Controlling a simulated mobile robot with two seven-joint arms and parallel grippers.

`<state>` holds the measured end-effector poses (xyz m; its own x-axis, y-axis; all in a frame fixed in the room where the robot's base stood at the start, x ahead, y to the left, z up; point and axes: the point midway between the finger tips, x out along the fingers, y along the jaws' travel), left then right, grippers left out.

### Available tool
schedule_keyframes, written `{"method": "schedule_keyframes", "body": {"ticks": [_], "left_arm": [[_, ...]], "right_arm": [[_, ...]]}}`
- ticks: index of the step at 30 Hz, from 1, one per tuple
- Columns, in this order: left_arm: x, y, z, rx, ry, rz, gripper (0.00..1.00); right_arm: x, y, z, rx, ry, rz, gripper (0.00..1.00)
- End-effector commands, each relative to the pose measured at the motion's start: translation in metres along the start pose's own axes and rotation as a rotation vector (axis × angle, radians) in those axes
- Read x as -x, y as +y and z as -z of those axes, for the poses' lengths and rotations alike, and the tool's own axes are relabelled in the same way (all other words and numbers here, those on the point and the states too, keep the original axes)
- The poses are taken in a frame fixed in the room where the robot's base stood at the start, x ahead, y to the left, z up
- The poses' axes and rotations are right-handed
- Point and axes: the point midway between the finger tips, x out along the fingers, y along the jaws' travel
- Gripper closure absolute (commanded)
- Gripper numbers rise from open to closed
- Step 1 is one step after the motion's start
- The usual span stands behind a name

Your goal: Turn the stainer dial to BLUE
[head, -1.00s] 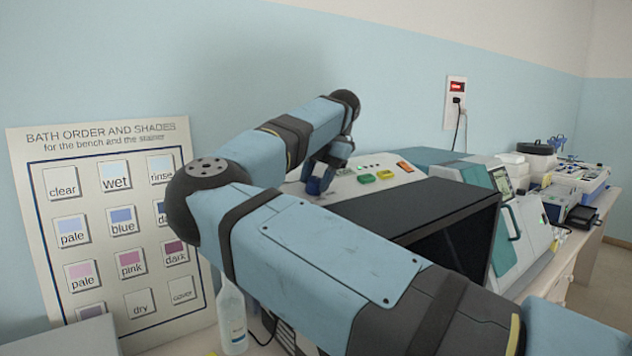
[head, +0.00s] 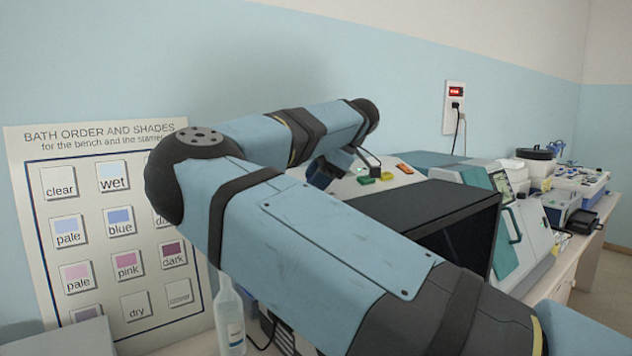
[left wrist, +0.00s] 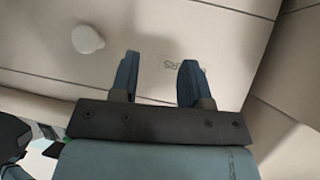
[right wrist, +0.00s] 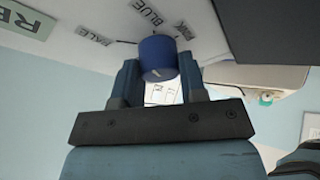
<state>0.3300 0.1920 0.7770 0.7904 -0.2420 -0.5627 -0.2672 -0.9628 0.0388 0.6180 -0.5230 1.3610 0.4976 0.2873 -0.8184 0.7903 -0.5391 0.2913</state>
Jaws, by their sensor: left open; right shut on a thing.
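The blue stainer dial (right wrist: 158,56) shows in the right wrist view, on a pale panel with the labels PALE, BLUE (right wrist: 147,12) and a third, probably PINK. My right gripper (right wrist: 158,72) is shut on the dial, one finger on each side. A small dark mark shows at the dial's far edge, close to the BLUE label; I cannot tell exactly where the pointer stands. In the head view my right arm hides the dial; the stainer's top panel (head: 345,187) shows behind the arm. My left gripper (left wrist: 160,68) is open and empty, facing a pale surface.
A shade chart (head: 100,300) leans on the wall at left, a bottle (head: 230,318) in front. A dark screen (head: 470,240) and other instruments stand to the right. A white knob (left wrist: 87,38) shows in the left wrist view.

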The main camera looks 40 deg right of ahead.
Motion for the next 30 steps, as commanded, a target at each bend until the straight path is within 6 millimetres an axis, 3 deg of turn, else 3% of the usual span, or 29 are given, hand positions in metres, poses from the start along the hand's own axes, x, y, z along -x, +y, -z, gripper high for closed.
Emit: {"method": "schedule_keyframes", "body": {"ticks": [12,30], "left_arm": [[-0.0033,0.0003,-0.0023,0.007,0.002,-0.001,0.57],[-0.0036,0.0005,-0.0018,0.008,0.002,-0.001,0.57]], "right_arm": [[-0.0019,-0.0019,-0.0011,-0.204,0.009,-0.073,0.85],[-0.0024,-0.0022,-0.0015,-0.243,0.009,-0.086,0.85]]}}
